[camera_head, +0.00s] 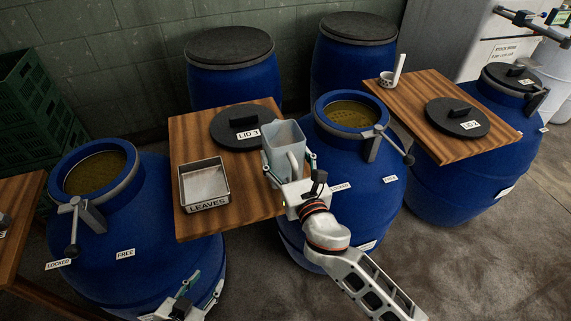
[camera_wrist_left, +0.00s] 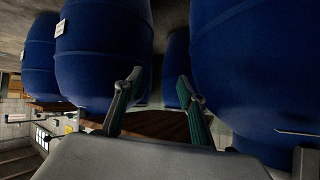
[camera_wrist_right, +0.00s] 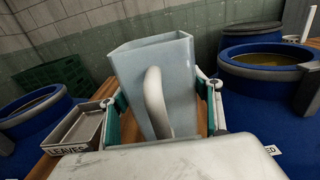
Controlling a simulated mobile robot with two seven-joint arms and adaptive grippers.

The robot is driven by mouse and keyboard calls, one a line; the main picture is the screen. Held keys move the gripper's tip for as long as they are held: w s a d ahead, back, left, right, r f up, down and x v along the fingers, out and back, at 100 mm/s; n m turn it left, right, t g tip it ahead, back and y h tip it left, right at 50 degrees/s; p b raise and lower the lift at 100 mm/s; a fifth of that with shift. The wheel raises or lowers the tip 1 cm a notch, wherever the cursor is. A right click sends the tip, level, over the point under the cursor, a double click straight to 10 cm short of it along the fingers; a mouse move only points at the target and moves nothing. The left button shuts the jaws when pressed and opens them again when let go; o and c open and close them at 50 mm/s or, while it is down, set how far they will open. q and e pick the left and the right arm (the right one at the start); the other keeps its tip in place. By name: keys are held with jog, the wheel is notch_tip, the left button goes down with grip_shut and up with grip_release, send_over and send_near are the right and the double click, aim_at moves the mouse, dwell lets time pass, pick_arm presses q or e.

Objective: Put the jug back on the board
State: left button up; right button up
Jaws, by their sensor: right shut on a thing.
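The jug (camera_head: 285,138) is a pale grey, translucent, open-topped vessel with a white handle. My right gripper (camera_head: 290,168) is shut on it, with one green-padded finger at each side and the handle between them. The jug also shows upright in the right wrist view (camera_wrist_right: 180,75). It is at the right edge of the middle wooden board (camera_head: 195,142); its base is hidden, so I cannot tell whether it touches the board. My left gripper (camera_head: 195,292) is low at the bottom of the head view, and its fingers are apart and empty in the left wrist view (camera_wrist_left: 158,100).
The board bears the LID 3 lid (camera_head: 240,127) and the LEAVES tray (camera_head: 204,185). Open blue barrels stand left (camera_head: 130,225) and right (camera_head: 345,180) of it. A second board (camera_head: 455,150) at right bears the LID 2 lid (camera_head: 458,116) and a small cup (camera_head: 386,79).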

jog(key=shift+f+b, duration=0.35)
jog(key=shift+f, duration=0.95)
jog(key=shift+f, duration=0.15)
jog(key=o, duration=1.7)
